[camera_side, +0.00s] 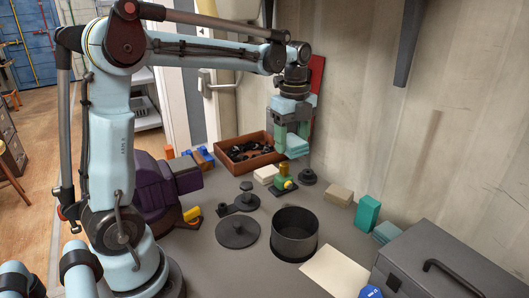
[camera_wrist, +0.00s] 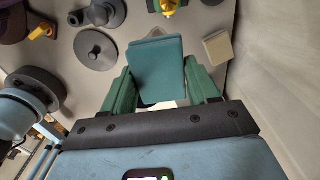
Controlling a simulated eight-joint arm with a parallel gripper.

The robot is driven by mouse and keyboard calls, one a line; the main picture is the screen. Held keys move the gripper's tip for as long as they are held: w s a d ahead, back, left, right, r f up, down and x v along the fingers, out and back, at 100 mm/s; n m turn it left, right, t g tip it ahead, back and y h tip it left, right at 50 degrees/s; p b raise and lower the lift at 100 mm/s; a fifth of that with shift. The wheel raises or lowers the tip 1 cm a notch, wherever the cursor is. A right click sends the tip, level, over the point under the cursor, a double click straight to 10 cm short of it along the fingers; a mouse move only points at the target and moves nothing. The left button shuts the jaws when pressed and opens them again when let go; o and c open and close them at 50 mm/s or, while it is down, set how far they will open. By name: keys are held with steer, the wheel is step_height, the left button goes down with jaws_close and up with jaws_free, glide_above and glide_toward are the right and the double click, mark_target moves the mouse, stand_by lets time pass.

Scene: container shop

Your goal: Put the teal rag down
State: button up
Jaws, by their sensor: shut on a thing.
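The teal rag (camera_side: 297,145) is a flat, folded teal block held up in the air by my gripper (camera_side: 291,138). In the wrist view the teal rag (camera_wrist: 156,68) sits between the two green fingers of my gripper (camera_wrist: 160,90), which are shut on it.
A wooden tray (camera_side: 224,153) with dark parts stands at the back. A black pot (camera_side: 295,235), a dark disc (camera_side: 237,232), a green-and-yellow part (camera_side: 285,184), a beige block (camera_side: 340,194), a teal block (camera_side: 367,212) and a grey toolbox (camera_side: 440,262) stand on the worktop. Bare worktop (camera_side: 195,262) shows at front left.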

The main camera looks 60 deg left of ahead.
steer(key=s+a+f, duration=0.1)
steer(key=s+a, duration=0.1)
steer(key=s, duration=0.1)
steer(key=s+a+f, duration=0.1)
steer(key=s+a, duration=0.1)
steer(key=s, duration=0.2)
steer(key=s+a+f, duration=0.2)
steer(key=s, duration=0.2)
steer(key=shift+a, duration=0.2)
steer(key=shift+f, duration=0.6)
glide_above(216, 186)
step_height(216, 186, down, 7)
steer(key=shift+w+f, duration=0.1)
steer(key=shift+a+f, duration=0.1)
steer(key=shift+f, duration=1.9)
steer(key=shift+f, duration=0.15)
steer(key=o, duration=0.7)
steer(key=shift+o, duration=0.2)
